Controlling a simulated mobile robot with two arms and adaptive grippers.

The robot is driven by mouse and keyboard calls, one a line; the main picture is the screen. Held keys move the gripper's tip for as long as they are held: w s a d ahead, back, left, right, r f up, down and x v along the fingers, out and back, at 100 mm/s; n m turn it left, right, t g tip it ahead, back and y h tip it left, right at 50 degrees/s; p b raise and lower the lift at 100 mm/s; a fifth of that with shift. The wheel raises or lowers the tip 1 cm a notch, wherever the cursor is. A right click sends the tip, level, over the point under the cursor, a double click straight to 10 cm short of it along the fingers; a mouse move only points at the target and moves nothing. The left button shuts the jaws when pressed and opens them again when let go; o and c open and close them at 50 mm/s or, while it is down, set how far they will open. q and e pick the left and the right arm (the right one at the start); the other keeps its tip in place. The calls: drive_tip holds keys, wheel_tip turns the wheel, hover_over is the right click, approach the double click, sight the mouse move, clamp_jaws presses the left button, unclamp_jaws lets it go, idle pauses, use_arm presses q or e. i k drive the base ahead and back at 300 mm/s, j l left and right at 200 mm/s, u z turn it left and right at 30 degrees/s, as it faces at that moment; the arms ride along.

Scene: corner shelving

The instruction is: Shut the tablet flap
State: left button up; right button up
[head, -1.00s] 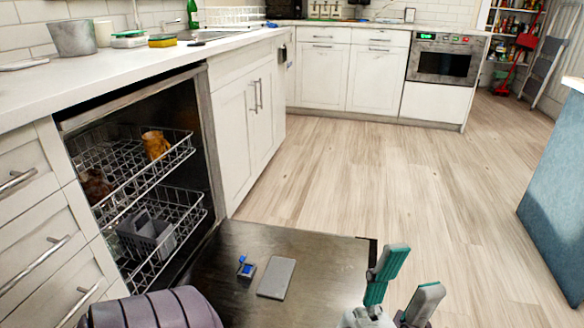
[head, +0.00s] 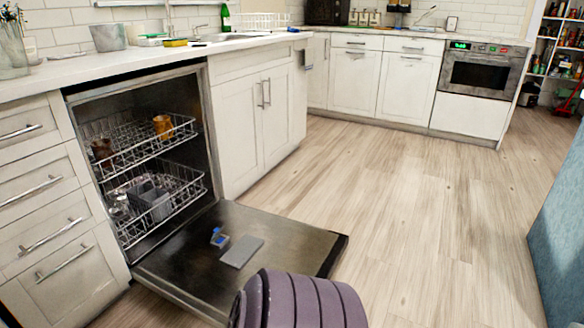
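The tablet flap (head: 241,251) is a flat grey plate lying open on the inside of the lowered dishwasher door. Just left of it is the small tablet compartment (head: 222,241), uncovered, with something blue in it. Neither gripper shows in the head view now. A purple ribbed part of my own arm covers the bottom middle, near the door's front corner and apart from the flap in the picture.
The dishwasher door (head: 290,240) is folded fully down. Its upper rack (head: 140,152) holds brown cups, and its lower rack (head: 185,185) holds a grey cutlery basket. Wooden floor (head: 400,190) is open to the right. A blue cabinet side (head: 560,215) stands at the far right.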

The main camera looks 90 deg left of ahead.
sight(217, 231)
drive_tip(key=i+u, duration=0.4)
drive_tip(key=i+l+u, duration=0.15)
drive_tip(key=i+u, duration=0.25)
drive_tip(key=i+j+u, duration=0.15)
drive_tip(key=u, duration=0.3)
drive_tip(key=i+u, duration=0.25)
drive_tip(key=u, duration=0.2)
drive_tip(key=i+u, duration=0.25)
drive_tip(key=u, duration=0.2)
drive_tip(key=i+u, duration=0.2)
drive_tip(key=u, duration=0.25)
drive_tip(key=i+l+u, duration=0.2)
drive_tip(key=u, duration=0.25)
drive_tip(key=i+u, duration=0.55)
drive_tip(key=u, duration=0.2)
drive_tip(key=i+l+u, duration=0.2)
drive_tip(key=u, duration=0.15)
